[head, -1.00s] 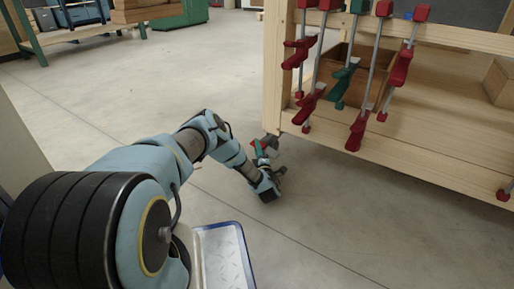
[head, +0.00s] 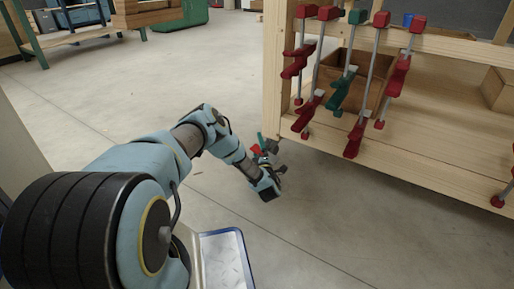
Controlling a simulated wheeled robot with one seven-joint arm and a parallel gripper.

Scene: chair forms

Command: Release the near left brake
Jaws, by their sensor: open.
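The wooden workbench (head: 440,172) stands on the right. At its near left corner, under the bottom rail, is a grey castor (head: 271,146), partly hidden. Small red (head: 256,150) and green (head: 262,138) parts show beside it, apparently the brake pedal; its exact position is too small to tell. My gripper (head: 277,173) is open, low over the floor just in front of the castor and these parts. It partly hides them, and I cannot tell whether it touches them.
Several red clamps (head: 398,77) and a green clamp (head: 344,88) hang on the bench's near side above the bottom shelf. A wooden box (head: 350,78) stands on that shelf. Concrete floor (head: 190,75) is clear to the left and behind my arm.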

